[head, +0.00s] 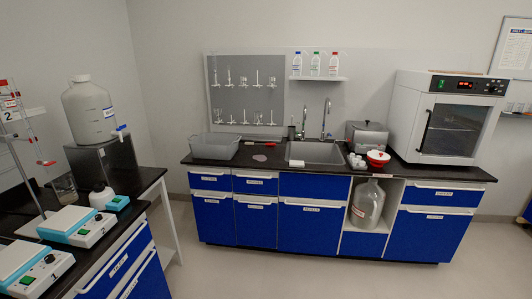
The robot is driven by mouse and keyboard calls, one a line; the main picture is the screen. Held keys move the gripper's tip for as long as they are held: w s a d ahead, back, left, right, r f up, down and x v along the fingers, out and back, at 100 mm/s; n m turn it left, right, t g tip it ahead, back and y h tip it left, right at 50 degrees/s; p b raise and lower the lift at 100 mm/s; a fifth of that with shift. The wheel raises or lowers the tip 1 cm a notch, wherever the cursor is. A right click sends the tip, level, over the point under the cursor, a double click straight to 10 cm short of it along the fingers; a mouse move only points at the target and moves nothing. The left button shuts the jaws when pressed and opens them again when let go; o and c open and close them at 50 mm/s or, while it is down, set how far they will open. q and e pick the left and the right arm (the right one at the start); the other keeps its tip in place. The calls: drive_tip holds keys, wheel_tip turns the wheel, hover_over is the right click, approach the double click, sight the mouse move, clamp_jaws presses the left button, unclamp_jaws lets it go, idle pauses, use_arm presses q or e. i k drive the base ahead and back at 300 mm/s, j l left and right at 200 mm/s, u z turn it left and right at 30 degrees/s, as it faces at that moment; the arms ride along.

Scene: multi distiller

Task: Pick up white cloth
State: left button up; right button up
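A small flat, pale greyish-pink patch (260,157) lies on the black countertop between the grey basin and the sink. It may be a cloth, but it is too small to tell. A cluster of small white objects (356,161) sits on the counter right of the sink; I cannot tell what they are. No other cloth can be made out. Neither of my grippers is in view.
The far counter (462,173) carries a grey basin (213,146), a sink (316,153), a red-and-white bowl (378,158) and a large oven (448,117). A side bench with a big white jug (88,110) and hotplates (76,226) stands left. The floor between is clear.

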sight(291, 164)
drive_tip(key=i, duration=2.85)
drive_tip(key=i+z, duration=0.15)
drive_tip(key=z, duration=0.25)
